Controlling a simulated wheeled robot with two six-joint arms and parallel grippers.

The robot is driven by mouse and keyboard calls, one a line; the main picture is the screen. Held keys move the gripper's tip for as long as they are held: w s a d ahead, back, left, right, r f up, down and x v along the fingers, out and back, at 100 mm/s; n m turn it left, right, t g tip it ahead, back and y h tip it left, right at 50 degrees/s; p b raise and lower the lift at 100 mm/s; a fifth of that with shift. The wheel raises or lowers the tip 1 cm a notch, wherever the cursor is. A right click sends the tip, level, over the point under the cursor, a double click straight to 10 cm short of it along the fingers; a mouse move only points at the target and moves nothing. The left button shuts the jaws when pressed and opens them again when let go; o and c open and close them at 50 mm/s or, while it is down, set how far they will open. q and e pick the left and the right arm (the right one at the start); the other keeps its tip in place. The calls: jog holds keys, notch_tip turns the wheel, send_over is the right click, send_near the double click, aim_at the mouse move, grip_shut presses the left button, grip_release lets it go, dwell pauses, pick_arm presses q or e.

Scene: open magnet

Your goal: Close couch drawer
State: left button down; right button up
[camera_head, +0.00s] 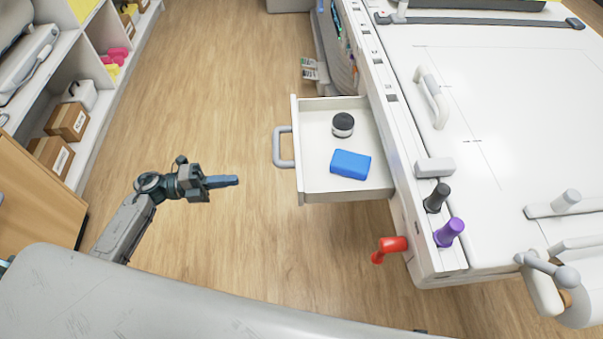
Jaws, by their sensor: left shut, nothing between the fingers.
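The couch drawer (313,183) is white and stands pulled out from the left side of the white couch (480,90). Its grey handle (278,147) is on the drawer's left front face. A dark round jar with a light band (343,124) and a blue box (350,163) lie inside it. My left gripper (238,180) is shut and empty. It points right, to the left of the drawer and a little below the handle in the picture, apart from both. My right gripper is not in view.
Shelves with boxes (67,121) line the left side. Open wooden floor (200,80) lies between shelves and drawer.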

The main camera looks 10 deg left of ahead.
pick_arm(q)
jog(key=s+p+x, duration=0.1)
jog(key=p+x, duration=0.3)
jog(key=x, duration=1)
jog(key=shift+d+m+g, duration=0.2)
jog(key=shift+m+g, duration=0.1)
jog(key=shift+m, duration=0.1)
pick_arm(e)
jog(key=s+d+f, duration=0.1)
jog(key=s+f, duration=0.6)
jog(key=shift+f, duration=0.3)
pick_arm(q)
jog(key=shift+d, duration=0.1)
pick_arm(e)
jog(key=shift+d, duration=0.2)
